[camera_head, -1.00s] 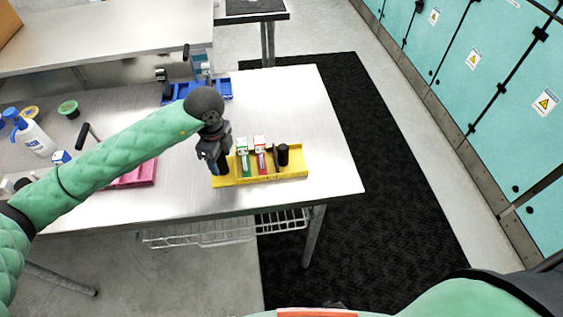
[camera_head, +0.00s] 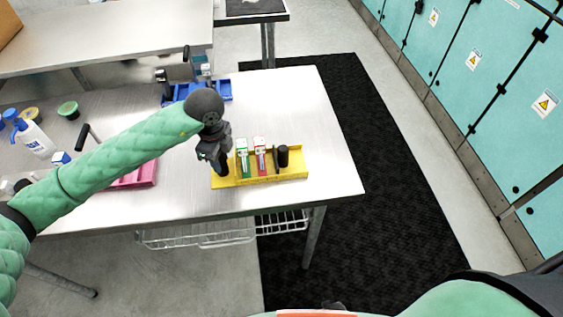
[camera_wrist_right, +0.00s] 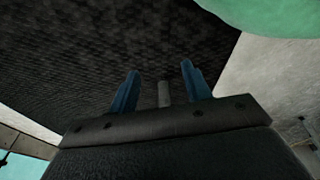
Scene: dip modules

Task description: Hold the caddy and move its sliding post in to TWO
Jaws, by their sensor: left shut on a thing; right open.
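The yellow caddy (camera_head: 262,180) lies on the steel table near its front right edge. A green-and-white module (camera_head: 242,160) and a red-and-white module (camera_head: 260,158) stand in it, side by side. The black sliding post (camera_head: 283,156) stands to the right of the modules, with a dark plate beside it. The markings on the caddy are too small to read. My left gripper (camera_head: 221,170) points down at the caddy's left end and is shut on it, its fingertips partly hidden. My right gripper (camera_wrist_right: 160,90) is open and empty over the dark floor mat.
A blue caddy (camera_head: 226,90) stands at the back of the table. A pink tray (camera_head: 143,176) lies partly behind my left arm. A spray bottle (camera_head: 35,138), a green tape roll (camera_head: 68,108) and a black-handled tool (camera_head: 83,134) are at the left. The table right of the yellow caddy is clear.

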